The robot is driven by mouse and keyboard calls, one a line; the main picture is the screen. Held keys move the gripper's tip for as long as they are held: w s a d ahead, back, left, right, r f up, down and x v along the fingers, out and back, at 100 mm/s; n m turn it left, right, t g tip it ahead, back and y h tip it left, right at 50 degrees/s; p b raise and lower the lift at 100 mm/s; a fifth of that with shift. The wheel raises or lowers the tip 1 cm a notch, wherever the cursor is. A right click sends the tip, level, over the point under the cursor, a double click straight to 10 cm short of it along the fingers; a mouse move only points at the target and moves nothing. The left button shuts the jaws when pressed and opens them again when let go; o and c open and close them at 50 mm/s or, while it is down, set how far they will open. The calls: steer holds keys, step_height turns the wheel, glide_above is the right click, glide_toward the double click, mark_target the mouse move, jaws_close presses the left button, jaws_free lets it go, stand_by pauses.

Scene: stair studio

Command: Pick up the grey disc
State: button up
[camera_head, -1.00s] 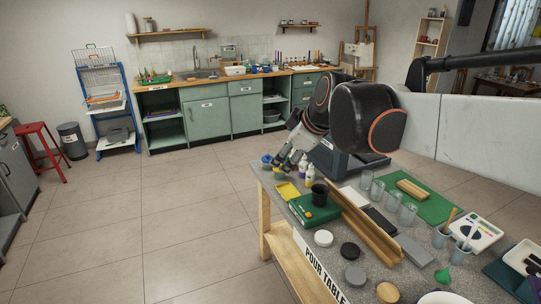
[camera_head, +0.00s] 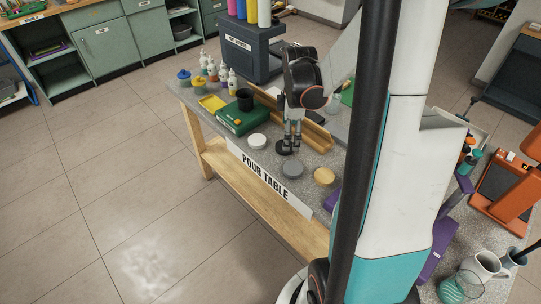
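The grey disc (camera_head: 292,170) lies flat on the grey top of the pour table, near its front edge. It sits between a black disc (camera_head: 283,149) and a wooden disc (camera_head: 324,177). A white disc (camera_head: 257,141) lies farther left in the same row. My gripper (camera_head: 292,147) points down just behind the grey disc, beside or above the black disc. Its two fingers show apart with a narrow gap, and I see nothing between them. Whether the fingertips touch the black disc cannot be told. The grey disc is in full view.
A long wooden trough (camera_head: 316,133) lies behind my gripper. My arm and column hide the table's right part. The floor in front is clear.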

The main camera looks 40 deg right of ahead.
step_height(320, 180, down, 3)
steer(key=s, duration=0.2)
steer(key=b, duration=0.3)
glide_above(292, 168)
steer(key=shift+g, duration=0.3)
step_height(292, 168, down, 7)
steer(key=shift+s+d+r, duration=0.1)
steer(key=shift+r, duration=0.1)
steer(key=shift+f+b, duration=1.2)
steer(key=shift+f, duration=1.8)
steer(key=c, duration=1.1)
